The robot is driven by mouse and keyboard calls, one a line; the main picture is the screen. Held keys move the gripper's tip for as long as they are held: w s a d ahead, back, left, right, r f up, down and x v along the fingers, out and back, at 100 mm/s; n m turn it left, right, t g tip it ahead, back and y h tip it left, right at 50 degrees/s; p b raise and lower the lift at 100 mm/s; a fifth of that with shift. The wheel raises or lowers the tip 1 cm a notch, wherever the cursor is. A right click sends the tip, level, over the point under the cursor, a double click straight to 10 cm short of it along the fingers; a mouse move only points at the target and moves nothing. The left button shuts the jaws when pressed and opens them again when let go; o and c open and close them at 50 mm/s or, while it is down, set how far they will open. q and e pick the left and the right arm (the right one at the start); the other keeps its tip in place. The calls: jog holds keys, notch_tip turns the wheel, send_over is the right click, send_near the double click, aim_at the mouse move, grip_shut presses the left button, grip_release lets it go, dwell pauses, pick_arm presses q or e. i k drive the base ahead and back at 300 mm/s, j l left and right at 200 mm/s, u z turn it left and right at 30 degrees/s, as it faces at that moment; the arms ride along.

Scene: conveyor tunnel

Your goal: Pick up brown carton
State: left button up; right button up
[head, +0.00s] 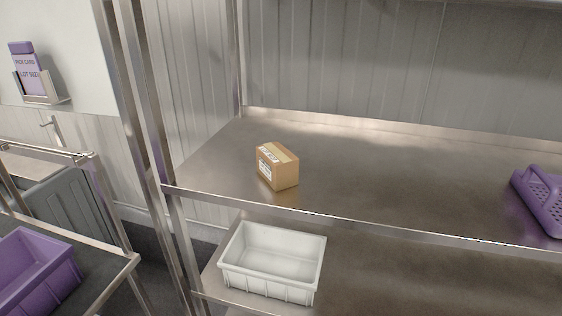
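The brown carton (284,174) is a small closed box with pale tape across its top and white labels on its left side. In the head view it sits upright on the upper steel shelf (370,180), near the front edge and left of the picture's middle. Nothing touches or covers it. Neither of my grippers shows in the head view.
A purple perforated basket (541,200) lies at the shelf's right end. A white bin (272,262) stands on the lower shelf below the carton. A steel post (150,130) rises left of the shelf. A purple bin (34,268) is at lower left. The shelf around the carton is clear.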

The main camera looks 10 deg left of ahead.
aim_at(279, 167)
jog(key=k+l, duration=0.15)
jog(key=l, duration=0.25)
jog(key=k+l, duration=0.1)
jog(key=l, duration=0.3)
jog(key=k+l+u, duration=0.1)
jog(key=l, duration=0.35)
jog(key=k+l, duration=0.15)
jog(key=l, duration=0.25)
